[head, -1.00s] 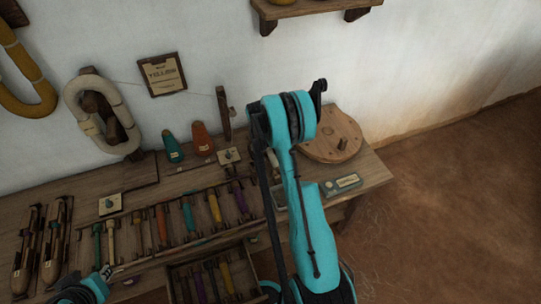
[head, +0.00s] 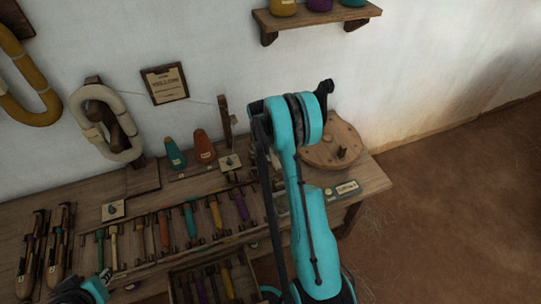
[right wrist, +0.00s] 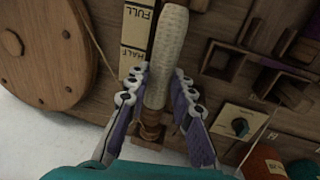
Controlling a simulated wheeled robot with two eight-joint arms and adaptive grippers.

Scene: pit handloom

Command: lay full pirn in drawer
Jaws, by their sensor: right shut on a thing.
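The full pirn (right wrist: 165,55) shows in the right wrist view as a long cream, textured winding with a brown wooden base. My right gripper (right wrist: 158,90) is shut on it, one finger on each side. I cannot tell whether its base still touches anything. In the head view my right arm hides the pirn and gripper. The open drawer (head: 173,288) is at the bottom of the head view under the bench's front edge, with several coloured pirns in it. My left gripper (head: 85,290) is at the lower left; its fingers are not clear.
A FULL/HALF gauge (right wrist: 135,35) lies beside the pirn. A round wooden disc (head: 335,145) stands at the bench's right end. A rack of several coloured pirns (head: 163,230) lies along the bench above the drawer. Two shuttles (head: 45,255) lie at left. Open floor is at right.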

